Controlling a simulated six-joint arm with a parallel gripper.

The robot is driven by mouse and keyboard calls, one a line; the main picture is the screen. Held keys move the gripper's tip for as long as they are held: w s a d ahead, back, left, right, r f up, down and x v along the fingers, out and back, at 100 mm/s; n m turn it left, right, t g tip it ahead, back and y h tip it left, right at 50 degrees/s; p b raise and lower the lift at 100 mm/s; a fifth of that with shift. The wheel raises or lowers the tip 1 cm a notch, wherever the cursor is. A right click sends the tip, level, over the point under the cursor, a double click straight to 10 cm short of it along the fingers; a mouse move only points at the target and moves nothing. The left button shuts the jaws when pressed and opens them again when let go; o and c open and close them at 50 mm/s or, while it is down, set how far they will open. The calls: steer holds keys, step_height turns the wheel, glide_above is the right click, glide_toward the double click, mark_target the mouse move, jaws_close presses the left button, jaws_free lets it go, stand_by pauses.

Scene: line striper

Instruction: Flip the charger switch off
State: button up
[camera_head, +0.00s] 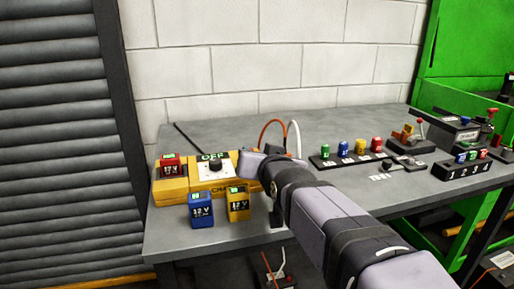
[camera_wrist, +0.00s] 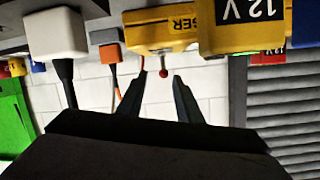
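The yellow charger (camera_head: 172,199) sits on the left part of the bench. In the wrist view, which is upside down, the charger (camera_wrist: 150,30) is at the top with part of its lettering showing. A small switch lever with a red ball tip (camera_wrist: 163,73) sticks out from it. My gripper (camera_wrist: 159,75) is open, with one dark finger on each side of the red tip. I see a gap on both sides, and nothing is held. In the head view, my arm covers the charger's right end, hiding the switch and my fingertips.
A blue 12 V battery (camera_head: 201,211) and a yellow one (camera_head: 238,204) stand before the charger; a red one (camera_head: 171,166) is at its left. A white plug (camera_wrist: 57,35) and an orange plug (camera_wrist: 109,52) sit close beside my gripper. Small coloured pots (camera_head: 360,147) stand farther right.

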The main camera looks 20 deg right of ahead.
steer(key=shift+s+a+r+p, duration=0.2)
steer(key=shift+s+p, duration=0.3)
steer(key=shift+p, duration=0.7)
steer(key=shift+s+a+r+p, duration=0.15)
steer(key=shift+s+p, duration=0.3)
steer(key=shift+p, duration=0.75)
steer(key=shift+d, duration=0.1)
